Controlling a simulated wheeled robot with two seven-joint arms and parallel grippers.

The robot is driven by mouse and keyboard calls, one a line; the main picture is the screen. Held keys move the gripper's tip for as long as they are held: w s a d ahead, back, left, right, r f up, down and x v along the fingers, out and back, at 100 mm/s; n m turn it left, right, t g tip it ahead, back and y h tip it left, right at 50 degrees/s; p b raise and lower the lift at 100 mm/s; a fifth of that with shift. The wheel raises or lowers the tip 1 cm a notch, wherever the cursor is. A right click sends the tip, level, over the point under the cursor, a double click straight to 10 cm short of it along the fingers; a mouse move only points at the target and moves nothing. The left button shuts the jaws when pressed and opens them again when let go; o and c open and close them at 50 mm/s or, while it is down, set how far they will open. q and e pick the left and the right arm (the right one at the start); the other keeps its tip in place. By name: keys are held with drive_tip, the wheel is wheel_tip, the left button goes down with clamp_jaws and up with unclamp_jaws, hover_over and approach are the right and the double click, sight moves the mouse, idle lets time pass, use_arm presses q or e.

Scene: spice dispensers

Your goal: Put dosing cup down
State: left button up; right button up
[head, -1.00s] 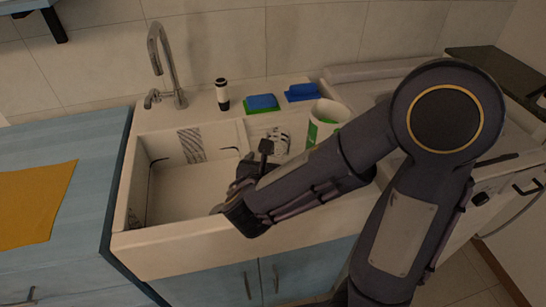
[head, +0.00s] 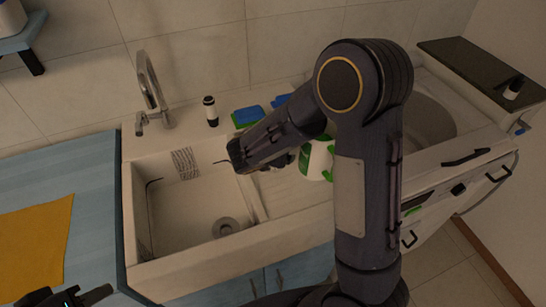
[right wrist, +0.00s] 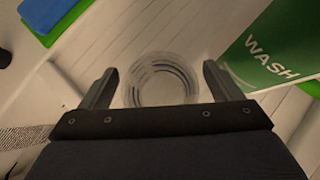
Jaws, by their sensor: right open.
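The dosing cup (right wrist: 160,92) is a clear, round, ridged cup in the right wrist view, seen from above over the pale grooved drainboard (right wrist: 110,45). My right gripper (right wrist: 156,72) is open, with one finger on each side of the cup. I cannot tell whether the fingers touch it. In the head view my right arm hides the cup and most of this gripper, beside the sink basin. My left gripper (head: 68,297) shows partly at the bottom left edge of the head view, away from the sink; its opening is unclear.
A white and green wash container (head: 318,162) stands close to the right gripper; its WASH label (right wrist: 272,48) shows in the wrist view. Behind are a blue and green sponge (head: 247,116) and a dark-and-white bottle (head: 210,111). The sink basin (head: 185,215) is empty, with its faucet (head: 150,90) behind.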

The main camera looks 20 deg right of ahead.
drive_tip(key=shift+w+d+f, duration=0.2)
drive_tip(key=shift+d+f, duration=0.05)
drive_tip(key=shift+f, duration=0.15)
drive_tip(key=c, duration=1.2)
drive_tip(key=shift+r, duration=0.15)
